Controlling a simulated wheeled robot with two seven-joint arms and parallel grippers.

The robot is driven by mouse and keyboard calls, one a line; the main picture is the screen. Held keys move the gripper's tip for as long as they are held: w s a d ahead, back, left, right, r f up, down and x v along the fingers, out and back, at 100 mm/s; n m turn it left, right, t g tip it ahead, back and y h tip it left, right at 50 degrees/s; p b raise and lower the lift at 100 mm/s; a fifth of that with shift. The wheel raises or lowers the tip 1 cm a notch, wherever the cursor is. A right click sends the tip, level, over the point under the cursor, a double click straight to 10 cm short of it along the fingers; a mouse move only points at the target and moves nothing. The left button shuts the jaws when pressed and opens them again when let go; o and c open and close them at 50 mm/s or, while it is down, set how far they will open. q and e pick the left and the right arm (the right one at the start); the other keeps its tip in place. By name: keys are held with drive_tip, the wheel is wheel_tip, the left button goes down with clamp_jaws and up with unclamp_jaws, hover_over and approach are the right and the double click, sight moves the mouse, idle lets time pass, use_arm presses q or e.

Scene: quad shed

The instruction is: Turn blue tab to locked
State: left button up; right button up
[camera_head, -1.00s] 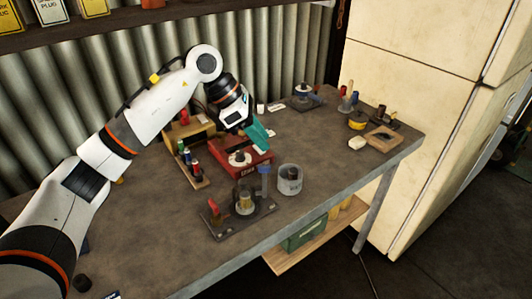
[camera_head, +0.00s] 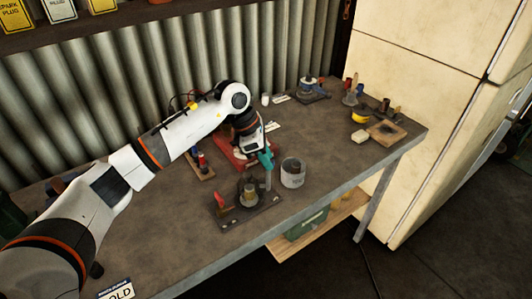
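A dark fixture plate (camera_head: 232,217) lies near the table's front edge. It carries a red tab (camera_head: 221,201) at its left, a round brass-coloured part (camera_head: 249,195) in the middle and an upright blue-grey tab (camera_head: 268,181) at its back right. My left gripper (camera_head: 266,160) has teal fingers and points down at the top of the blue tab. The fingers overlap the tab's top, and I cannot tell if they touch it or how far they are apart. My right gripper is not in view.
A grey can (camera_head: 292,173) stands close to the right of the blue tab. A red tray (camera_head: 229,156) lies behind, partly hidden by my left arm. A second fixture (camera_head: 312,89) and a wooden block (camera_head: 384,132) are farther back. The table's right middle is clear.

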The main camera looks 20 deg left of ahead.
use_arm(q)
drive_tip(key=shift+f, duration=0.1)
clamp_jaws()
drive_tip(key=shift+d+f+n+t+y+b, duration=0.1)
drive_tip(key=shift+n+t+y+b, duration=0.35)
drive_tip(key=shift+n+b, duration=1.15)
drive_tip(key=shift+s+n+t+y+b, duration=0.15)
drive_tip(key=shift+n+t+b, duration=0.25)
drive_tip(key=shift+n, duration=0.4)
drive_tip(key=shift+w+n+t+y+b, duration=0.15)
drive_tip(key=shift+n+b, duration=0.3)
drive_tip(key=shift+n, duration=0.35)
drive_tip(key=shift+s, duration=0.1)
drive_tip(key=shift+r, duration=0.2)
unclamp_jaws()
